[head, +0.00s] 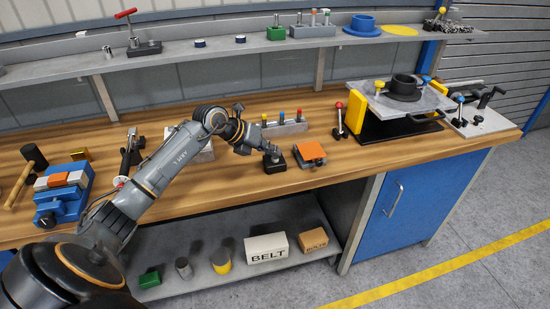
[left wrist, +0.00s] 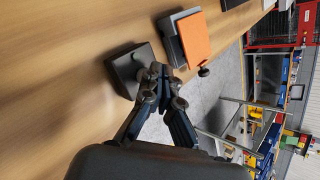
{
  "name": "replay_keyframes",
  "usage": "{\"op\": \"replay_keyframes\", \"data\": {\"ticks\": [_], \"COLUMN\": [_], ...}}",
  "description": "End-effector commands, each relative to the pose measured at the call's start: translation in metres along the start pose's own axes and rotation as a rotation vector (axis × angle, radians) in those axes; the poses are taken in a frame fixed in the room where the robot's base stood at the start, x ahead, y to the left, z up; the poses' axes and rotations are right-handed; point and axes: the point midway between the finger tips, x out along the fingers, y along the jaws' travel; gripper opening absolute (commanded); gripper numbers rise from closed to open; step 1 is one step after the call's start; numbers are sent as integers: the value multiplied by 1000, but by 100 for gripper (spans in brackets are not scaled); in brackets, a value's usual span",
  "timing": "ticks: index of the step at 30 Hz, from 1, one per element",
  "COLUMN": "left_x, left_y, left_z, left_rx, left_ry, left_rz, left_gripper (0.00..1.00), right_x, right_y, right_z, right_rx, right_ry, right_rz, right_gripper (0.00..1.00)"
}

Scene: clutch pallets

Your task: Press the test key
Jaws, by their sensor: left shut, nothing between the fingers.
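A small black block (head: 275,166) sits near the front edge of the wooden bench; it also shows in the left wrist view (left wrist: 124,68). No readable label marks the test key, and the block's top is partly hidden by my fingers. My left gripper (head: 276,152) is shut and empty, with its fingertips down at the block. In the left wrist view the gripper (left wrist: 158,76) overlaps the block's right side; I cannot tell whether it touches. My right gripper is not in view.
A grey device with an orange plate (head: 312,151) stands close to the right of the block. A rack with coloured knobs (head: 285,126) is behind. A blue vise (head: 62,196) is at left, a plate fixture (head: 395,100) at right.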

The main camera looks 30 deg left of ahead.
Motion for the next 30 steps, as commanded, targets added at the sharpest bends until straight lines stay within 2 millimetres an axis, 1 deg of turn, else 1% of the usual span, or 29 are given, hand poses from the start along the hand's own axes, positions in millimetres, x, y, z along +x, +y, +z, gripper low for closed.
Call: {"op": "replay_keyframes", "data": {"ticks": [19,30], "left_x": [6,5], "left_y": [5,4], "left_z": [-5,-4], "left_rx": [0,0], "left_ry": [2,3], "left_rz": [1,1], "left_gripper": [0,0], "right_x": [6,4], "right_y": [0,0], "right_z": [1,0], "right_rx": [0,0], "right_ry": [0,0], "right_rz": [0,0], "right_gripper": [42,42]}}
